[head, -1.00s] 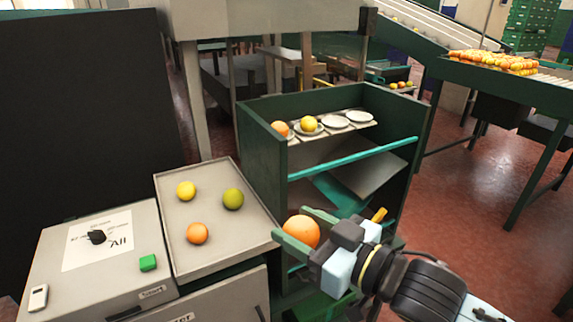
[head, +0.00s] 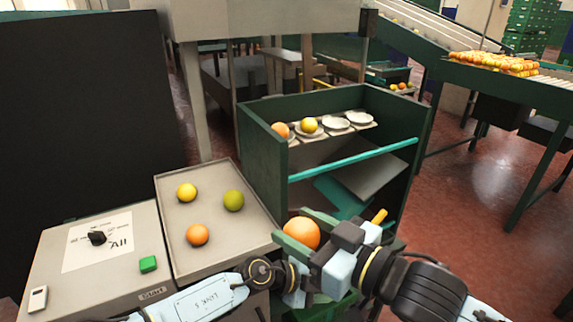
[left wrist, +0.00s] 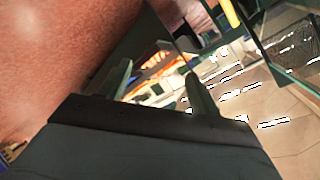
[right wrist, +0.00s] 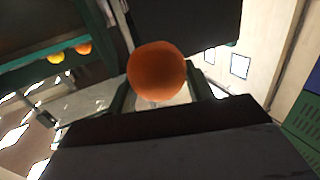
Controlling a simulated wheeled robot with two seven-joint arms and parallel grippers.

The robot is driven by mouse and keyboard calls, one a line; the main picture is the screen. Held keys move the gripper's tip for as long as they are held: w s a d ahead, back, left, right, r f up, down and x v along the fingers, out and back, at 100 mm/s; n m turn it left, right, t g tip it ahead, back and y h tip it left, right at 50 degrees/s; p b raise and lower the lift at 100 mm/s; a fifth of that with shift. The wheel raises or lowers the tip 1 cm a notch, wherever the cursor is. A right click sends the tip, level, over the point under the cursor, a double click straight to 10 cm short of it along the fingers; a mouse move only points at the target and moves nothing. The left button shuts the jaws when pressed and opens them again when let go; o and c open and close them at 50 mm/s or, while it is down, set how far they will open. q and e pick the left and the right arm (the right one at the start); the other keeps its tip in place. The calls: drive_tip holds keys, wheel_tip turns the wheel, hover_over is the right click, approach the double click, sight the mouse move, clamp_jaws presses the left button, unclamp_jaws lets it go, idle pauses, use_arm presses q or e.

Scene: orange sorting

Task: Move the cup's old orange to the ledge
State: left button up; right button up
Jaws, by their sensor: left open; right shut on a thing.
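My right gripper (head: 303,238) is shut on an orange (head: 301,234), in front of the green cabinet's lower part. The orange also shows between the fingers in the right wrist view (right wrist: 156,71). My left gripper (left wrist: 160,90) is open and empty in the left wrist view. In the head view its arm reaches in low, just below the right gripper, and its fingertips are hard to make out. I cannot make out a cup, or tell which surface is the ledge.
A grey tray (head: 213,262) left of the cabinet holds a yellow fruit (head: 187,192), a green fruit (head: 233,200) and an orange one (head: 197,234). A control box (head: 60,285) with a knob and green button stands beside it. A teal bar (head: 350,160) crosses the cabinet front.

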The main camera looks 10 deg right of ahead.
use_arm(q)
drive_tip(key=w+d+r+m+h, duration=0.1)
drive_tip(key=d+r+m+h, duration=0.15)
drive_tip(key=r, duration=0.75)
drive_tip(key=w+d+r+m+h, duration=0.1)
drive_tip(key=r+m+h, duration=0.15)
drive_tip(key=r, duration=0.85)
wheel_tip(320, 180, up, 14)
drive_tip(key=m+g+y, duration=0.3)
drive_tip(key=m+y, duration=0.9)
drive_tip(key=y, duration=0.3)
hover_over(298, 223)
drive_tip(key=a, duration=0.1)
drive_tip(key=shift+a+f+t+y, duration=0.3)
drive_tip(key=shift+a+f+y, duration=0.05)
drive_tip(key=shift+f+y, duration=0.05)
drive_tip(key=f, duration=0.3)
drive_tip(key=d+f, duration=0.1)
drive_tip(key=f, duration=0.3)
drive_tip(key=d+f, duration=0.1)
drive_tip(key=f, duration=0.3)
